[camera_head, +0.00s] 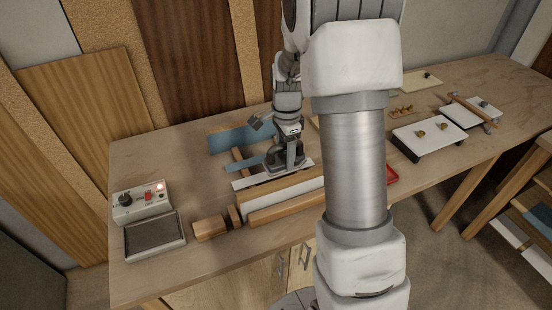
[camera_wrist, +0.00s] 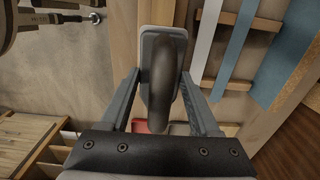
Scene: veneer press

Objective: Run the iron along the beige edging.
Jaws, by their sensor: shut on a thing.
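In the wrist view both fingers stand either side of the handle. The beige edging (camera_head: 282,189) shows as a long pale strip on top of a white-faced panel (camera_head: 292,200), behind a wooden bar (camera_head: 285,207). The iron is upright, over or just behind the strip in the head view. In the wrist view it hides most of what lies beneath. Whether its sole touches the edging I cannot tell.
A control box (camera_head: 140,203) with a lit red lamp and a dark plate (camera_head: 155,235) stand at the left. Wooden blocks (camera_head: 210,228) lie beside the panel. White and blue strips (camera_wrist: 240,50) lie behind it. A red tray (camera_head: 392,175) and white boards (camera_head: 428,137) are at the right.

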